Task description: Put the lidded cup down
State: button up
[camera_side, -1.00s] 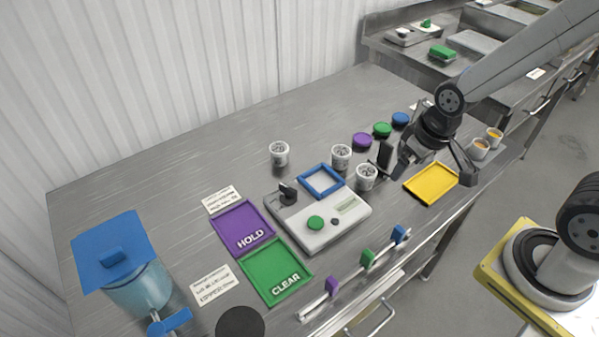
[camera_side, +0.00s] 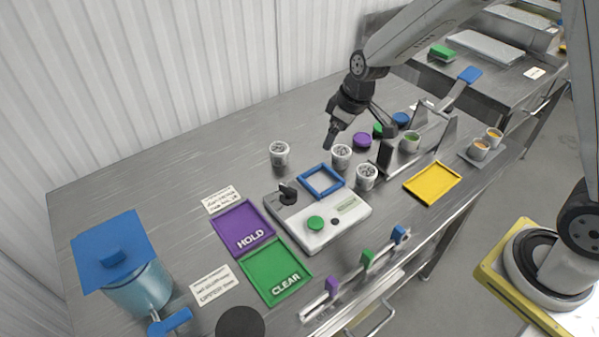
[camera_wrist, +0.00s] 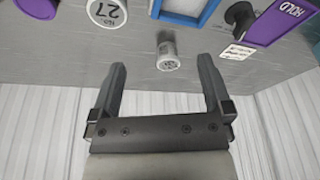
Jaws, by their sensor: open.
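Several white cups stand upright on the bench: a left cup (camera_side: 279,154), a middle cup (camera_side: 341,157) and a front cup (camera_side: 366,178). I cannot tell whether these have lids. My gripper (camera_side: 358,135) is open and empty, above the bench behind the middle cup. In the wrist view my gripper (camera_wrist: 162,78) has its fingers wide apart. A cup (camera_wrist: 167,57) shows beyond them, and a cup marked 27 (camera_wrist: 107,13) is at the top left.
Purple (camera_side: 362,140) and blue (camera_side: 401,119) discs lie behind the cups. The scale (camera_side: 345,222) with a blue frame (camera_side: 321,182) is in front. Purple HOLD (camera_side: 225,222), green CLEAR (camera_side: 262,262) and empty yellow (camera_side: 433,184) trays lie around. The back-left bench is clear.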

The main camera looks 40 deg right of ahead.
aim_at(279, 147)
jog(key=w+a+f+n, duration=0.1)
jog(key=w, duration=0.3)
jog(key=w+a+f+n+y, duration=0.1)
jog(key=w+a+f+n, duration=0.1)
jog(key=w, duration=0.2)
jog(key=w+a+f+n, duration=0.1)
jog(key=w+a+f, duration=0.1)
jog(key=w, duration=0.2)
jog(key=shift+w+f+n+y, duration=0.25)
jog(key=shift+w+n+y, duration=0.05)
jog(key=shift+y, duration=0.1)
jog(key=shift+x, duration=1.3)
jog(key=shift+f, duration=0.1)
jog(key=shift+x, duration=2.5)
jog(key=shift+d, duration=0.1)
jog(key=c, duration=1.3)
